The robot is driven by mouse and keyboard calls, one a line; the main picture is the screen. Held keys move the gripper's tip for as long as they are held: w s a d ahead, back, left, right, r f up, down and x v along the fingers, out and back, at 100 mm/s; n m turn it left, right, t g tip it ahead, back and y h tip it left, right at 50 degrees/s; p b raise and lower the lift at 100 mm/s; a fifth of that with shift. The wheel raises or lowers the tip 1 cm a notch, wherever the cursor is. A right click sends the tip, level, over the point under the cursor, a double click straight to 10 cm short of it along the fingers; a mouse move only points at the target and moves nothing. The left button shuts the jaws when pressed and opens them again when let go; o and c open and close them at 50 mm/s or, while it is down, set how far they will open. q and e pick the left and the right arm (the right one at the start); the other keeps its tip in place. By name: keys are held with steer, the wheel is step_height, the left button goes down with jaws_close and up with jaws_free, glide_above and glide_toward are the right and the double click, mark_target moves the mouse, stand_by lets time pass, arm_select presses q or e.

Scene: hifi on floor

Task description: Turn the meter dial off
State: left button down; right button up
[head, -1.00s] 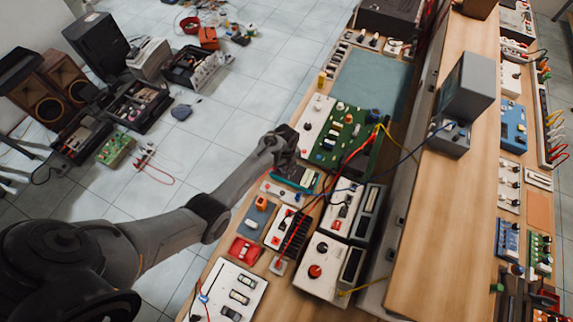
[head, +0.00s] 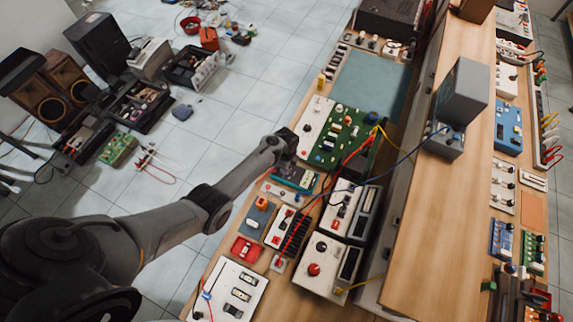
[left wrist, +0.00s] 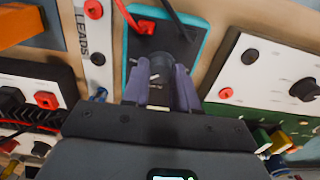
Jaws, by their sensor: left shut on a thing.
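The meter (head: 294,181) lies flat on the bench, a dark unit with a teal edge. My left gripper (head: 287,160) reaches down over the far end of the meter. In the left wrist view its two purple-grey fingers (left wrist: 166,78) stand on either side of the dial (left wrist: 160,70), shut on it. The dial's dark top with a light mark shows between them; its lower part and the printed scale are hidden. My right gripper is in neither view.
A green circuit board (head: 340,135) and a white panel (head: 311,125) sit beyond the meter. White instrument boxes (head: 322,266) and crossing red and blue leads lie to its near right. The raised wooden shelf (head: 440,235) runs along the right.

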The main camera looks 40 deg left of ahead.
arm_select(q)
steer(key=n+p, duration=0.1)
steer(key=n, duration=0.2)
steer(key=shift+n, duration=0.4)
steer(key=n, duration=0.3)
steer(key=shift+n+p, duration=0.3)
steer(key=n, duration=0.3)
steer(key=shift+n, duration=0.3)
steer(key=n, duration=0.3)
steer(key=shift+n+p, duration=0.3)
steer(key=shift+p, duration=0.1)
steer(key=n, duration=0.3)
steer(key=shift+n, duration=0.3)
steer(key=n, duration=0.3)
steer(key=shift+n, duration=0.4)
steer(key=n, duration=0.3)
steer(key=shift+n+b, duration=0.55)
steer(key=shift+n, duration=1.45)
